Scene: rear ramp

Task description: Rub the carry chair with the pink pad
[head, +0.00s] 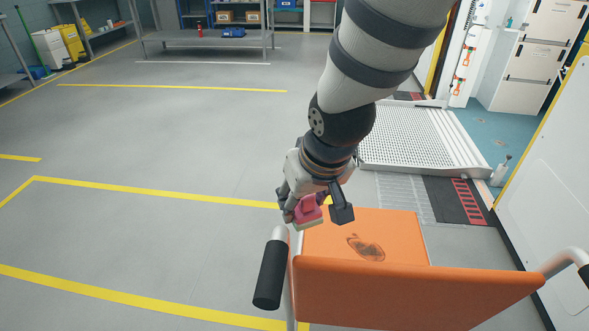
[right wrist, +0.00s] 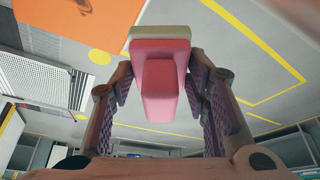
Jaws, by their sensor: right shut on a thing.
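The orange carry chair (head: 410,295) stands in front of me in the head view, with its seat, its backrest and a black-gripped handle at the left. A dark smudge (head: 367,248) marks the seat. My right gripper (head: 312,208) is shut on the pink pad (head: 308,211), near the seat's far left corner. In the right wrist view the pad (right wrist: 160,85) sits between both fingers, with its pale face at the top of the picture. A corner of the orange chair (right wrist: 95,20) shows at upper left there, apart from the pad. My left gripper is not in view.
A metal ramp (head: 425,138) lies beyond the chair, leading to the vehicle's opening at the right. A white door panel (head: 550,180) stands close at the right. A grey workbench (head: 205,38) is far back. The floor at the left is clear, with yellow lines.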

